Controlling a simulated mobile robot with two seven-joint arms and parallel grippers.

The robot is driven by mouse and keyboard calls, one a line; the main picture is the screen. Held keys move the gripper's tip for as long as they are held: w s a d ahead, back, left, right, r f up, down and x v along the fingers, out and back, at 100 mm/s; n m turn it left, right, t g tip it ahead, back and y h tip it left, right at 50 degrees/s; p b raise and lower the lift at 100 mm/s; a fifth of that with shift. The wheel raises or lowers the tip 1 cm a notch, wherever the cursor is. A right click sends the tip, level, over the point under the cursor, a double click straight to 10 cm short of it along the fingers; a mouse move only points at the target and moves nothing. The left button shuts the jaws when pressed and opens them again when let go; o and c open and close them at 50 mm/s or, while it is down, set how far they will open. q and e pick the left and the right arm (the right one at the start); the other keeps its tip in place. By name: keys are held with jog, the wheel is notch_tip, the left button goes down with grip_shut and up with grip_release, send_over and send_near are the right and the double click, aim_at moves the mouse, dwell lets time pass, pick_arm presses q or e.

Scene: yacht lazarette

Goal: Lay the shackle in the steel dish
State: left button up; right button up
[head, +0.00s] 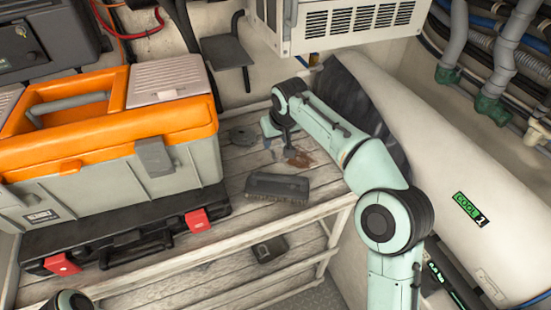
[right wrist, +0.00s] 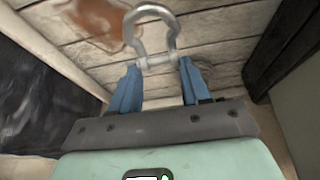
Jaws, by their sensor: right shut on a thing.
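The shackle (right wrist: 172,20) is a grey metal bow with a pin across its mouth. My right gripper (right wrist: 157,75) is shut on it at the pin end, between blue fingers, with the bow pointing away from the gripper. The boards show behind it. In the head view my right gripper (head: 284,140) is over the back of the wooden shelf, and the shackle is too small to make out there. A round dark grey item (head: 242,135) lies on the boards left of the gripper; I cannot tell whether it is the steel dish. My left gripper is not in view.
A brown stain (head: 302,158) marks the boards (head: 240,165) beside the gripper. A black brush (head: 278,187) lies nearer the front. An orange and grey toolbox (head: 150,140) on a black case (head: 125,235) fills the left.

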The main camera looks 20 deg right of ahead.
aim_at(278, 149)
jog(key=shift+f+b, duration=0.55)
jog(key=shift+f, duration=2.5)
jog(key=shift+f, duration=0.2)
jog(key=o, duration=1.1)
jog(key=shift+r, duration=0.15)
